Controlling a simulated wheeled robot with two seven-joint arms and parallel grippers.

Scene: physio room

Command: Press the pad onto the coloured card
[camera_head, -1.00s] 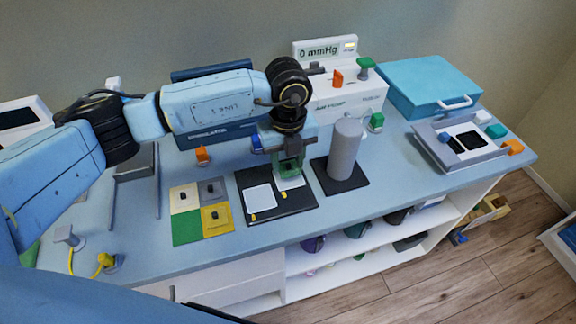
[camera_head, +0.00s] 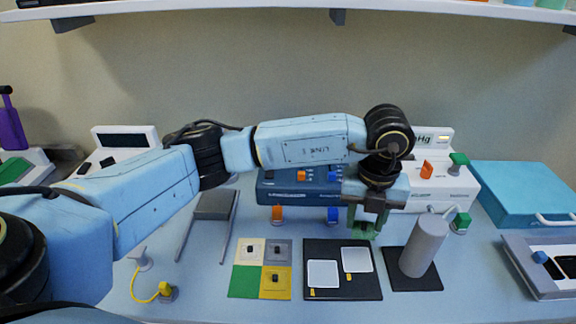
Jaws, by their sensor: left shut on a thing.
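The coloured card (camera_head: 236,283) lies flat on the bench, divided into cream, grey, green and yellow squares. Small black knobs stand on the cream, grey and yellow squares; the green square is bare. My left gripper (camera_head: 363,228) is right of the card, just behind the black board (camera_head: 345,284), and pointing down. It is shut on a small green piece (camera_head: 362,234), largely hidden by the fingers; I cannot tell for certain that this is the pad. Two white squares (camera_head: 322,273) with yellow tabs lie on the board. My right gripper is not in view.
A grey cylinder (camera_head: 424,246) stands on a black base right of the board. A blue box unit (camera_head: 300,190) and a white gauge unit (camera_head: 463,187) stand behind. A grey stand (camera_head: 214,206) and yellow cable (camera_head: 140,292) are left. A shelf (camera_head: 230,8) crosses the top.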

